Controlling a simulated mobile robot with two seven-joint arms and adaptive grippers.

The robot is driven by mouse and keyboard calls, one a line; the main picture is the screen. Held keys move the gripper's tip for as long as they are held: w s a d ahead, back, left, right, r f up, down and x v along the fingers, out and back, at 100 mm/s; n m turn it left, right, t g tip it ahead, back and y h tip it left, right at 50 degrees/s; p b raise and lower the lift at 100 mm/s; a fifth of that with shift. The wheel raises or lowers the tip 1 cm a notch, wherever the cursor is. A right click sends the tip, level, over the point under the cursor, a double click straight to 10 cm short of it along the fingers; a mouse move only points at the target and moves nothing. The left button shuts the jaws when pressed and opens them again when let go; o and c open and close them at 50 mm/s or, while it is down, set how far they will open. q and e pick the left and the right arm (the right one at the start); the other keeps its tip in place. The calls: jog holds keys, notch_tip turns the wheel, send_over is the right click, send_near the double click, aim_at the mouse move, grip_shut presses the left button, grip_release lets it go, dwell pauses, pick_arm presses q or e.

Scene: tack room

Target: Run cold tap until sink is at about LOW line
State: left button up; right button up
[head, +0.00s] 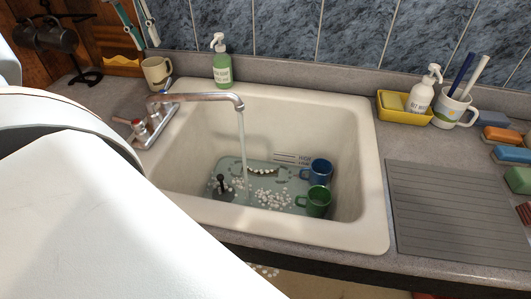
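The cream sink (270,108) holds shallow, greenish water (235,168) with white foam on it. The chrome tap (205,97) runs a stream of water (243,150) into it. The handle with a red mark (137,123) is at the near side of the tap. The handle with a blue mark (165,86) is at the far side. Dark level marks with small lettering (290,158) are on the back inner wall, just above the water; the lettering is too small to read. My white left arm fills the lower left; its gripper fingers cannot be made out. My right gripper is out of view.
A blue mug (320,170), a green mug (316,203) and a black-handled plug-like object (222,187) are in the sink. A green soap bottle (221,65) and a cream mug (157,72) stand behind. A yellow caddy (400,115) and a grey ribbed mat (450,215) lie right.

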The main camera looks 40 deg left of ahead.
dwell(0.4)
pick_arm(q)
grip_shut()
jog(key=s+a+f+n+h, duration=0.1)
jog(key=s+a+f+n, duration=0.15)
jog(key=s+n, duration=0.45)
jog(key=w+d+r+n+t, duration=0.1)
jog(key=w+d+n, duration=0.6)
jog(key=w+n, duration=0.3)
jog(key=shift+n+h, duration=0.3)
jog(key=shift+n, duration=0.2)
jog(key=b+x, duration=0.2)
jog(key=x, duration=0.1)
jog(key=b+x, duration=0.2)
jog(key=x, duration=0.1)
jog(key=b+x, duration=0.2)
jog(key=x, duration=0.2)
jog(key=shift+s+a+f+b, duration=0.25)
jog(key=shift+s+a+b, duration=0.05)
jog(key=shift+s+b, duration=0.1)
jog(key=s+a, duration=0.2)
jog(key=shift+a+r, duration=0.2)
jog(key=shift+a, duration=0.2)
jog(key=shift+s+a, duration=0.1)
jog(key=shift+a, duration=0.1)
